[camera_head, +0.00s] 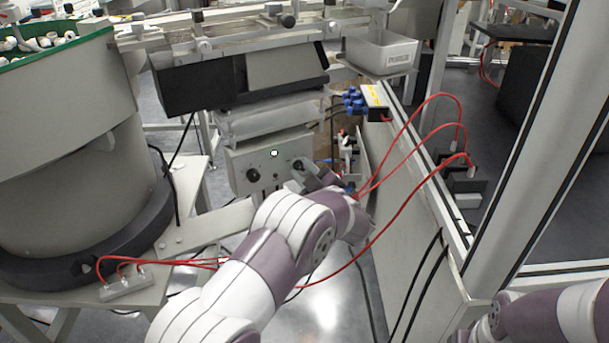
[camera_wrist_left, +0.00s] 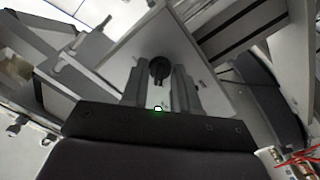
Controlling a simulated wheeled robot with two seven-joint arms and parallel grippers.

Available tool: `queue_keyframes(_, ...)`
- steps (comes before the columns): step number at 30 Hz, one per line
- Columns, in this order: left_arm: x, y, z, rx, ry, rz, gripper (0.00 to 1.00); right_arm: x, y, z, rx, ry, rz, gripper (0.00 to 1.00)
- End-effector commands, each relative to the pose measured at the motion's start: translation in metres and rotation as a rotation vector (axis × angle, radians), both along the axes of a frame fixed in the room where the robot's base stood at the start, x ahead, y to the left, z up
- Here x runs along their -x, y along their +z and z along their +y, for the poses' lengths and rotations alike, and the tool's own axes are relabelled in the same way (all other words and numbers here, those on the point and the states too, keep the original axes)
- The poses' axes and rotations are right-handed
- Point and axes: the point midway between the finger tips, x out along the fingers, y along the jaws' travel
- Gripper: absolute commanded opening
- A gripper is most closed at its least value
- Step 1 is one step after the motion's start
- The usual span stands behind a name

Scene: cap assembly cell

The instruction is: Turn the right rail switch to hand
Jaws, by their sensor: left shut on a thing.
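The pale grey control box (camera_head: 240,157) hangs under the feeder rail and carries dark rotary knobs and a small white light (camera_head: 274,153). The left knob (camera_head: 253,174) is free. My left gripper (camera_head: 310,176) is at the right side of the box front, over the right rail switch, and mostly covers it. In the left wrist view a dark round knob (camera_wrist_left: 159,70) sits between the two fingers of my left gripper (camera_wrist_left: 160,82), which are shut on it. The knob's exact angle is hard to read. My right gripper is out of view.
A large round bowl feeder (camera_head: 70,120) stands at the left. Red cables (camera_head: 405,208) loop close by my left arm. A glass-guard frame post (camera_head: 525,150) and a side panel (camera_head: 405,230) bound the right. A grey bin (camera_head: 382,52) sits above.

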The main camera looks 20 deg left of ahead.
Motion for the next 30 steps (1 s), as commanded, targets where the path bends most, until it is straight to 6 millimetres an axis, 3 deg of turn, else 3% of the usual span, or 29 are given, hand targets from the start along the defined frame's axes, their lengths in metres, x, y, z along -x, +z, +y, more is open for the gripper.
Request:
queue_keyframes(23,0.0002,-0.0009,0.0000,0.070,0.000,-0.067,0.00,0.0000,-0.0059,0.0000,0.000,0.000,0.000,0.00)
queue_keyframes(24,0.0001,-0.0010,0.0000,0.070,0.000,-0.066,0.43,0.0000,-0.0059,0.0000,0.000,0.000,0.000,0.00)
queue_keyframes(25,0.0001,-0.0010,0.0000,0.070,0.000,-0.066,0.52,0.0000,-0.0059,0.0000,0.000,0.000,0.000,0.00)
queue_keyframes(30,0.0001,-0.0006,0.0000,0.070,0.000,-0.066,0.55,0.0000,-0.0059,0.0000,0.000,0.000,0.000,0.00)
